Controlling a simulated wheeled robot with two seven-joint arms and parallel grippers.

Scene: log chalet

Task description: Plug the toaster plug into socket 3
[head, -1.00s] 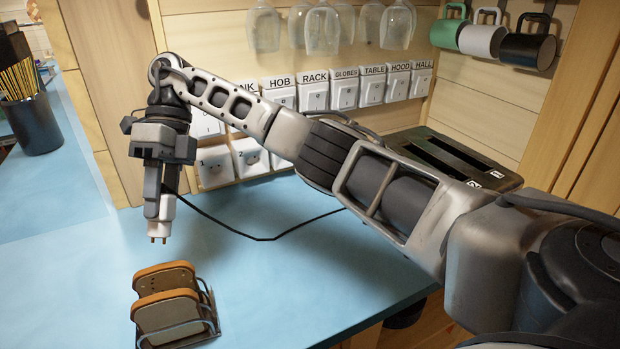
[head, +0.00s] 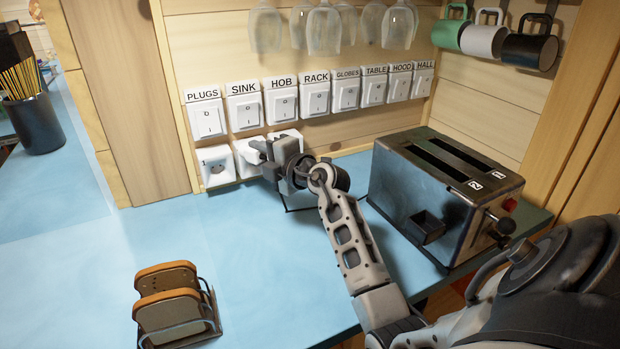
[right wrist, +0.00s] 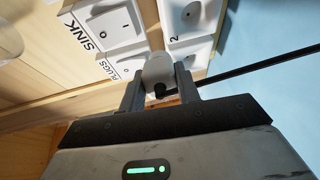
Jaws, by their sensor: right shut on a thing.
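In the head view a white plate (head: 287,135), probably socket 3, is mostly hidden behind my gripper. The toaster (head: 425,190) stands to the right. My left gripper is out of view.
Socket 1 (head: 217,168) is clear at the left of the row. Labelled switches, such as HOB (head: 283,102), line the wall above. Glasses (head: 325,28) hang overhead. A toast rack (head: 175,305) stands at the front left. The blue counter between is clear.

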